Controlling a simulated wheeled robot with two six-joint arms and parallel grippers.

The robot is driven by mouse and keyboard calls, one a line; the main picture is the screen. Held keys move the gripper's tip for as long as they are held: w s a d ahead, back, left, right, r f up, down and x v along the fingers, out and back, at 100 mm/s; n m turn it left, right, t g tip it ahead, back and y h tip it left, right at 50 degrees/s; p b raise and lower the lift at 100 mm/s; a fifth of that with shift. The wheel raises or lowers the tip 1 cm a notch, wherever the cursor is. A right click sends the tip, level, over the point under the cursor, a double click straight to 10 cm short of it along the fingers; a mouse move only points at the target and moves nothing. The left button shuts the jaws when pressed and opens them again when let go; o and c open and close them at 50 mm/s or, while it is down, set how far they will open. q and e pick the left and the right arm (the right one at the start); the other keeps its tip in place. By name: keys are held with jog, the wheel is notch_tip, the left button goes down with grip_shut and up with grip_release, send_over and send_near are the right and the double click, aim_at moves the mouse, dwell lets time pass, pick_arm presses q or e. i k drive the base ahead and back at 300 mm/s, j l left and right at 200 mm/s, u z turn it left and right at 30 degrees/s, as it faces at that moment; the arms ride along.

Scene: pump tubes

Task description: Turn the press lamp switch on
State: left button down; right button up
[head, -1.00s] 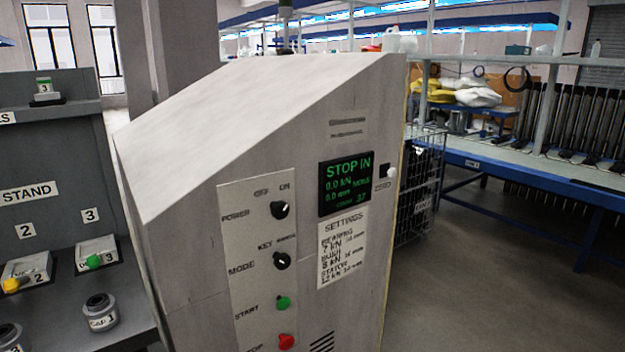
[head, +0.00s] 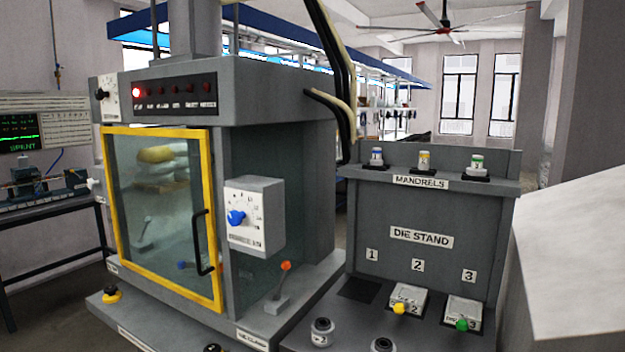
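The grey press (head: 265,95) stands in the left half of the head view, with a yellow-framed clear door (head: 160,210) that looks closed. A black knob (head: 101,94) sits on a small white plate at the upper left of the press front. Its label is too small to read, so I cannot tell whether it is the lamp switch or how it is set. Right of it is a row of indicators, the leftmost a lit red light (head: 137,92). A white box with a blue knob (head: 236,217) is on the press's right side. Neither gripper shows.
A die stand (head: 420,238) with mandrels on its top shelf stands to the right. A pale slanted cabinet top (head: 575,260) fills the right edge. A bench with a green-lit screen (head: 19,132) is at the far left. Floor (head: 55,320) shows at the lower left.

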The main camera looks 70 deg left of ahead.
aim_at(91, 182)
jog(key=u, duration=3.25)
jog(key=z, duration=0.35)
jog(key=i+j+z, duration=0.85)
jog(key=i+j, duration=0.1)
jog(key=j, duration=0.1)
